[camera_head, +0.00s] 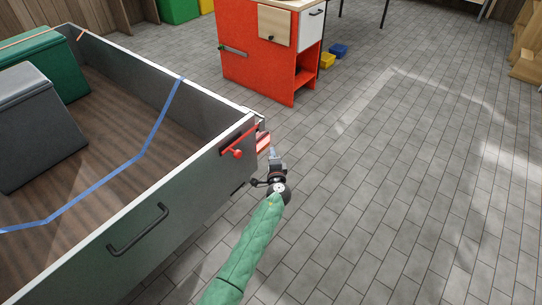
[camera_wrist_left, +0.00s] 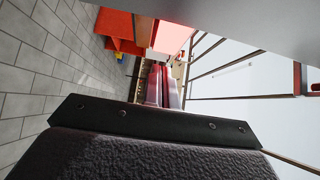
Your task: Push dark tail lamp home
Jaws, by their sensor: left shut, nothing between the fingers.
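The tail lamp (camera_head: 263,143) is a small red block at the rear corner of the grey trailer (camera_head: 190,185). It looks red and pale pink rather than dark. In the left wrist view a red-pink lamp face (camera_wrist_left: 172,37) shows just beyond the fingertips. My left gripper (camera_head: 271,152) is shut and empty, with its tips close below the lamp. Its two fingers also show side by side in the left wrist view (camera_wrist_left: 163,75). I cannot tell whether they touch the lamp or how deep it sits. My right gripper is not in view.
A black grab handle (camera_head: 138,230) is lower on the wall. A red cabinet (camera_head: 250,60) with blue (camera_head: 338,50) and yellow bins (camera_head: 327,61) stands behind. The tiled floor at right is clear.

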